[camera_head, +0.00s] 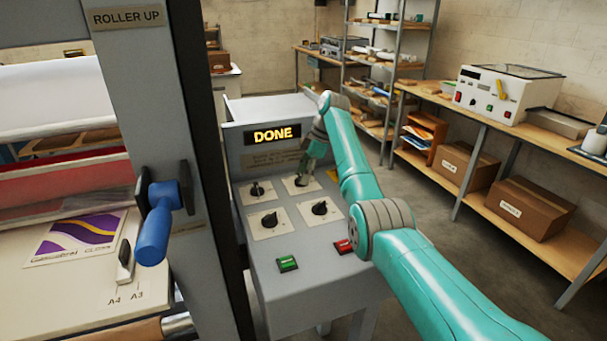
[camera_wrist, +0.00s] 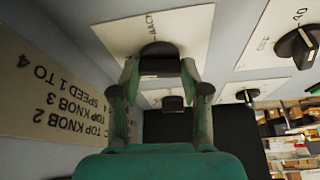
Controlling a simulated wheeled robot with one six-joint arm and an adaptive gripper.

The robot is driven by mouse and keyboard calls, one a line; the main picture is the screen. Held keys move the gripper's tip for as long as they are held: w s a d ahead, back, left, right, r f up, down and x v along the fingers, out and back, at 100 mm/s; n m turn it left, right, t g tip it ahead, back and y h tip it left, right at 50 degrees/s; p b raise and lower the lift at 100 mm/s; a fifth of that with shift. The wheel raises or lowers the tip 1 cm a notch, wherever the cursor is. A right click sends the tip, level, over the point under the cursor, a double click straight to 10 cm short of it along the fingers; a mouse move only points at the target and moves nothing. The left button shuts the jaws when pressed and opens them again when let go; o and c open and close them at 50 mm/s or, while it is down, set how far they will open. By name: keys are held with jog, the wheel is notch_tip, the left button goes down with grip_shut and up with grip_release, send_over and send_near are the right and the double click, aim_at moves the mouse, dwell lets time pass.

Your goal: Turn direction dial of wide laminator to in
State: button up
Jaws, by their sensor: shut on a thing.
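The laminator's control console (camera_head: 300,240) stands in the middle of the head view, with several black dials on white plates. My gripper (camera_head: 303,176) reaches down to the upper right dial (camera_head: 301,184). In the wrist view my gripper (camera_wrist: 160,68) has its two fingers on either side of a black dial (camera_wrist: 160,50), shut on it. Its plate (camera_wrist: 190,25) carries an upside-down word that looks like "BACK". My fingers hide part of the dial, and its pointer direction cannot be read.
The upper left dial (camera_head: 257,189) and two lower dials, left (camera_head: 269,220) and right (camera_head: 320,208), are close by. A lit "DONE" display (camera_head: 273,135) is above. A green button (camera_head: 287,263) and red button (camera_head: 344,246) are below. A blue-handled crank (camera_head: 155,225) stands left.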

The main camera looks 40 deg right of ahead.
jog(key=shift+n+g, duration=0.3)
jog(key=shift+n, duration=0.4)
jog(key=o, duration=1.1)
jog(key=shift+f, duration=0.1)
jog(key=shift+o, duration=0.2)
jog(key=shift+d, duration=0.1)
jog(key=v, duration=1.2)
jog(key=shift+d, duration=0.1)
